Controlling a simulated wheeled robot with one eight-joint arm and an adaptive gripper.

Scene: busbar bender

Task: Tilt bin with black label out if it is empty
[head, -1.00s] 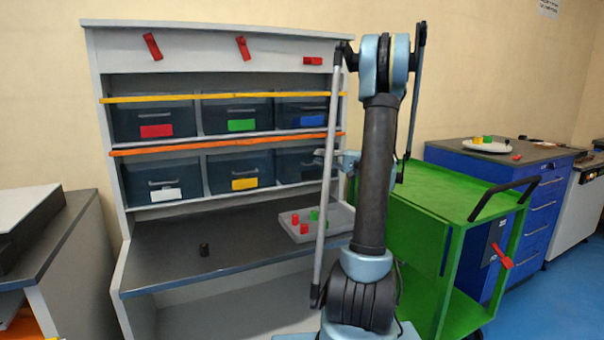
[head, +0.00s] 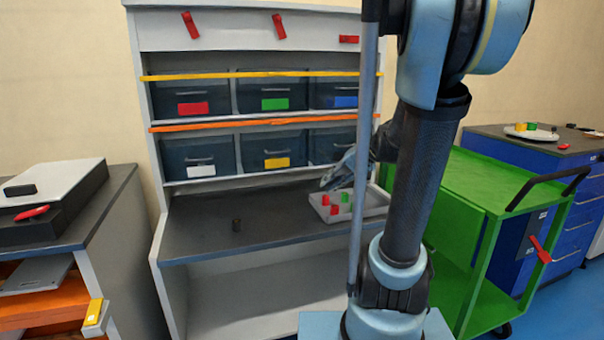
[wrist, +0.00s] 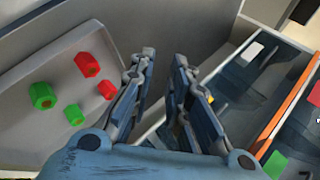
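The lower right bin (head: 328,144) of the shelf unit is dark, and no black label can be made out on it. My arm and gripper partly cover its front. It appears pushed in like the other bins, and its inside is not visible. My gripper (head: 330,182) is in front of and below this bin, close over the grey tray. In the wrist view my gripper (wrist: 164,58) has its two fingers apart with nothing between them.
A grey tray (head: 375,206) with red and green parts lies on the worktop. Bins with white, yellow, red, green and blue labels fill the other shelf places. A green cart (head: 480,185) stands right.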

